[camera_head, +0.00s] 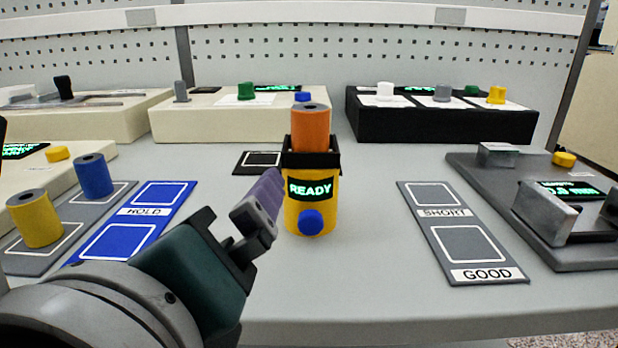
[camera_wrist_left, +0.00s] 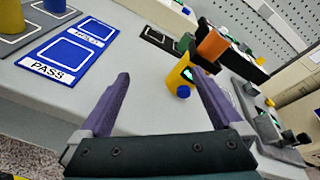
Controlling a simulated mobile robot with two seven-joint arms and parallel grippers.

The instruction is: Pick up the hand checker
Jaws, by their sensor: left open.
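The hand checker (camera_head: 305,213) is a yellow upright body with a black top, a green READY display and a blue button on its front. An orange spindle (camera_head: 310,125) stands upright at its black top. My left gripper (camera_head: 262,205) is open, with purple fingers, just left of the checker and apart from it. In the left wrist view the checker (camera_wrist_left: 177,82) shows beyond the left gripper (camera_wrist_left: 163,76), between the fingertips and closer to the right finger. My right gripper is in neither view.
A blue mat (camera_head: 133,222) and a grey mat with yellow (camera_head: 35,218) and blue (camera_head: 94,176) spindles lie left. A SHORT/GOOD mat (camera_head: 447,213) and a grey device (camera_head: 505,180) are right. Cream (camera_head: 215,125) and black (camera_head: 440,127) consoles stand behind. The table between checker and SHORT/GOOD mat is clear.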

